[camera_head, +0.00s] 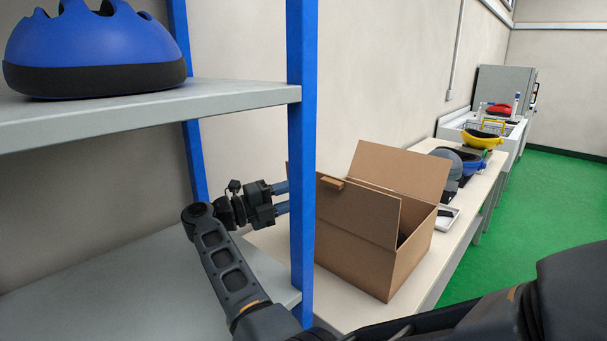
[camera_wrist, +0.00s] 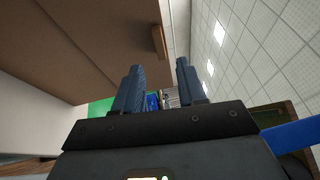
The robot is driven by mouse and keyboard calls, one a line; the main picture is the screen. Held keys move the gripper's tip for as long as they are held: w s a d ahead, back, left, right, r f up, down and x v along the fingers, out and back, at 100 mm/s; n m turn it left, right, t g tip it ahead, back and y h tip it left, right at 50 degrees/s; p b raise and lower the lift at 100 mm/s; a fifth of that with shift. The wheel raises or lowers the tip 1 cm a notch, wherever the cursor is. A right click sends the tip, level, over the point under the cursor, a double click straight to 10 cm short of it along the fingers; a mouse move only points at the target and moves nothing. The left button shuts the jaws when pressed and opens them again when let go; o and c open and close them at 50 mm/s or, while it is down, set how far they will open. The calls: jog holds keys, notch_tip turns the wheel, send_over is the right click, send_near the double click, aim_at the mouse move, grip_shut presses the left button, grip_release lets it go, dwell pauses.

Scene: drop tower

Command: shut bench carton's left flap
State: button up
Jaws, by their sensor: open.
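The cardboard carton (camera_head: 365,268) stands on the bench with its top open. Its left flap (camera_head: 365,215), with a small brown tab (camera_head: 331,182) on its upper edge, stands raised on the side facing my gripper. The opposite flap (camera_head: 400,172) is raised too and leans outward. My gripper (camera_head: 281,198) is open and empty, left of the left flap, with its fingers pointing toward it. A blue post hides the space between fingertips and flap. In the wrist view, brown cardboard (camera_wrist: 95,30) and the tab (camera_wrist: 158,42) show just beyond my open fingers (camera_wrist: 158,75).
The blue shelf post (camera_head: 302,150) stands in front of my fingertips. A grey shelf (camera_head: 150,112) holding a blue helmet (camera_head: 95,45) is above my arm. Past the carton on the bench (camera_head: 455,240) are dark and blue items and a yellow helmet (camera_head: 482,138). Green floor (camera_head: 560,205) is clear at right.

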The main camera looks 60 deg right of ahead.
aim_at(329, 185)
jog(key=shift+p+x, duration=1.35)
jog(key=shift+x, duration=2.5)
grip_shut()
